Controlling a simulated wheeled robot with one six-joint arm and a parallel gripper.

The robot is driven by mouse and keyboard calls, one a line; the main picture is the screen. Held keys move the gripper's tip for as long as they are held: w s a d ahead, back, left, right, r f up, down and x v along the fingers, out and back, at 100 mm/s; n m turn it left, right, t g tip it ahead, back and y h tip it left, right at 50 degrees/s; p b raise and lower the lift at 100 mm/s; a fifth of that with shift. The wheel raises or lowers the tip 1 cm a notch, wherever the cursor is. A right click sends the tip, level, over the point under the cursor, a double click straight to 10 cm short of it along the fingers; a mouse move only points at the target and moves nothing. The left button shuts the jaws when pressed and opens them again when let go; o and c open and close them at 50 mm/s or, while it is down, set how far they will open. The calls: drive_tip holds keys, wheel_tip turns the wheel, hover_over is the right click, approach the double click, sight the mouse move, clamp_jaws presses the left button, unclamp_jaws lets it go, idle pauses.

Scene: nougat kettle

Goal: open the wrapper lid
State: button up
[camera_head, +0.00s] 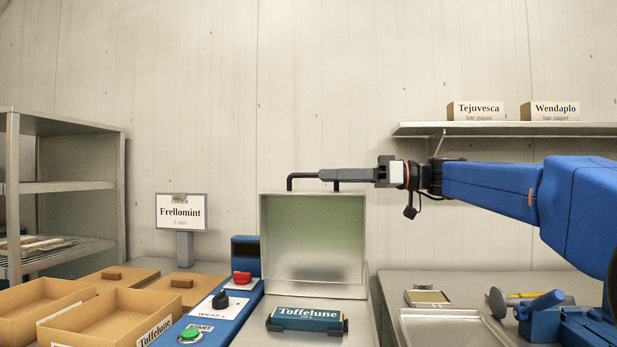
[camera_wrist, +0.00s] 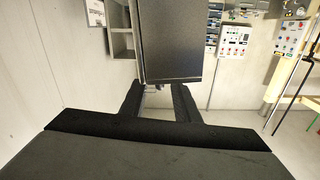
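The wrapper's lid (camera_head: 313,245) is a square metal panel standing upright behind the wrapper bed, its broad face towards me. A black handle (camera_head: 302,176) runs along its top edge. My gripper (camera_head: 330,175) reaches in from the right at the handle's height, and its fingers hide the right part of the bar. In the wrist view, the fingers of my gripper (camera_wrist: 158,92) stand apart with a light gap between them. The lid (camera_wrist: 172,42) is a dark panel just beyond the fingertips. A teal Toffelune bar (camera_head: 307,318) lies in a dark holder in front of the lid.
The blue control panel (camera_head: 213,308) with a green start button is left of the lid. Open cartons (camera_head: 115,312) stand further left, below a Frellomint sign (camera_head: 181,211). A metal tray (camera_head: 450,330) and blue tool holder (camera_head: 560,325) are at right. A shelf (camera_head: 500,129) hangs above.

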sight(294, 176)
drive_tip(key=shift+w+a, duration=0.2)
drive_tip(key=shift+a, duration=0.8)
drive_tip(key=shift+w+a, duration=0.2)
drive_tip(key=shift+a, duration=0.75)
drive_tip(key=shift+w+a, duration=0.2)
drive_tip(key=shift+a, duration=0.8)
clamp_jaws()
